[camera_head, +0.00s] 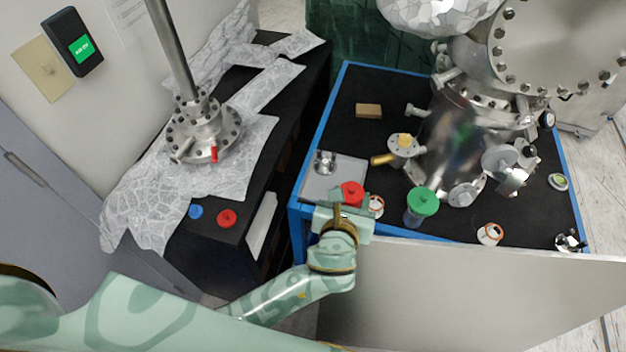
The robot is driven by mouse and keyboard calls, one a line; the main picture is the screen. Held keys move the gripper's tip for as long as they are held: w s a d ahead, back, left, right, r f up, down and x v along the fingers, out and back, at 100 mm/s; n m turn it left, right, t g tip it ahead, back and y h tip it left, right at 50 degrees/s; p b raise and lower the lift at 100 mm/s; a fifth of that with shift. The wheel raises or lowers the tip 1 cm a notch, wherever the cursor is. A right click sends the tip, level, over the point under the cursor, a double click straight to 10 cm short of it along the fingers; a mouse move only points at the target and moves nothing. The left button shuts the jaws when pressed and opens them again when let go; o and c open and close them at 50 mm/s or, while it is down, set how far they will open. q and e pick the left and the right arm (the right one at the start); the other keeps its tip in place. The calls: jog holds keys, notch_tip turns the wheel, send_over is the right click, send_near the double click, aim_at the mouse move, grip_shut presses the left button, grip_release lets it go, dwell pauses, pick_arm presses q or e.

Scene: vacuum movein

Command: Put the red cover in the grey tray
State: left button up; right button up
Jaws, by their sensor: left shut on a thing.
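The grey tray (318,186) lies at the near left corner of the blue-edged black table, with a small metal fitting (324,162) in its far part. My left gripper (350,199) is shut on a red cover (352,190) at the tray's near right corner. Whether the cover touches the tray or hangs just above it, I cannot tell. The gripper hides part of the cover and the tray's near edge. Another red cover (227,218) lies on the black bench at the left. My right gripper is not in view.
A green-lidded jar (421,204) and a copper ring (376,206) stand close to the right of my gripper. A large steel chamber (458,140) fills the table's middle. A blue cap (195,211) lies on the left bench. A grey panel (470,300) borders the table's near side.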

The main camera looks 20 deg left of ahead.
pick_arm(q)
jog(key=shift+w+a+f, duration=0.1)
jog(key=shift+a+f, duration=0.05)
jog(key=shift+a, duration=0.1)
jog(key=w+a+f+b, duration=0.3)
jog(key=w+a+f, duration=0.1)
jog(key=w+a, duration=0.25)
jog(key=b, duration=0.2)
send_over(320, 192)
jog(key=f, duration=0.4)
jog(key=shift+s+d+f, duration=0.2)
jog(key=shift+s+f, duration=0.1)
jog(key=shift+f, duration=0.1)
jog(key=shift+w+a+f, duration=0.15)
jog(key=shift+f, duration=0.05)
notch_tip(320, 192, down, 3)
jog(key=shift+w+a+f+b, duration=0.1)
jog(key=shift+a+b, duration=0.05)
jog(key=shift+b, duration=1.1)
jog(key=shift+f, duration=0.3)
jog(key=shift+r, duration=0.2)
jog(key=shift+f, duration=0.15)
jog(key=o, duration=0.7)
